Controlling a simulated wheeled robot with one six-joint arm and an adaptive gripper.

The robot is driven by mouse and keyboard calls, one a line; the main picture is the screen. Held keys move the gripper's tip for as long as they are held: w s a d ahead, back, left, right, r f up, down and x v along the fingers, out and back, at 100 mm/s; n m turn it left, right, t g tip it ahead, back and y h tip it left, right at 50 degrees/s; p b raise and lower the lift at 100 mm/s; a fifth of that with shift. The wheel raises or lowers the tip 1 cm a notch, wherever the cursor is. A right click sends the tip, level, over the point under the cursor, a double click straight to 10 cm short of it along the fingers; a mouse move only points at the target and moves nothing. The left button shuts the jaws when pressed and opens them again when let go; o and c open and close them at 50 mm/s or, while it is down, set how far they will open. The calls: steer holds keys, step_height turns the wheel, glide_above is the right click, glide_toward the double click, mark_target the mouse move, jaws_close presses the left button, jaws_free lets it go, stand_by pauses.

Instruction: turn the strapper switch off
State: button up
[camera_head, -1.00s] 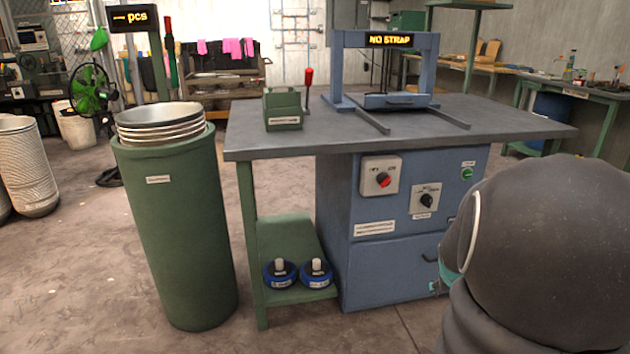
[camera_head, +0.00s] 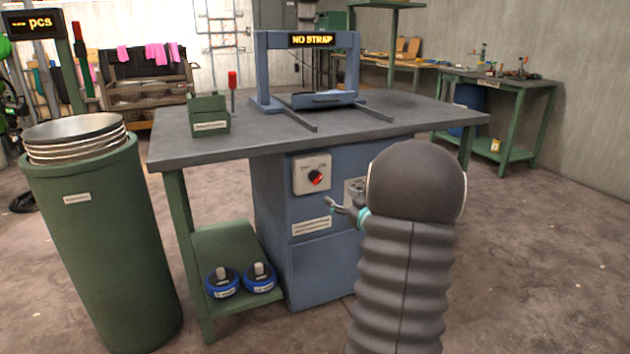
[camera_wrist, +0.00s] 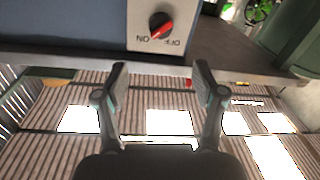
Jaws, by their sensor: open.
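The strapper is a blue machine (camera_head: 323,265) under a grey table, with a "NO STRAP" display (camera_head: 312,40) on its arch. Its switch is a black knob with a red bar (camera_head: 316,177) on a pale plate (camera_head: 299,180). In the wrist view the knob (camera_wrist: 160,26) appears at the top, upside down, and its red bar slants toward the ON lettering. My gripper (camera_head: 340,206) is in front of the cabinet, below and right of the switch plate. In the wrist view its fingers (camera_wrist: 160,76) are spread and empty, apart from the knob.
The grey table top (camera_head: 400,125) overhangs the panel. Blue-based items (camera_head: 240,280) sit on a low shelf. Floor at right is clear.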

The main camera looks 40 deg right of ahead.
mark_target(319, 180)
steer(key=w, duration=0.4)
steer(key=w+d, duration=0.1)
steer(key=w, duration=0.4)
steer(key=w+d+p, duration=0.1)
steer(key=w, duration=0.3)
steer(key=shift+w, duration=0.3)
steer(key=shift+d, duration=0.1)
steer(key=c, duration=1.1)
steer(key=shift+a, duration=0.2)
steer(key=shift+d, duration=0.1)
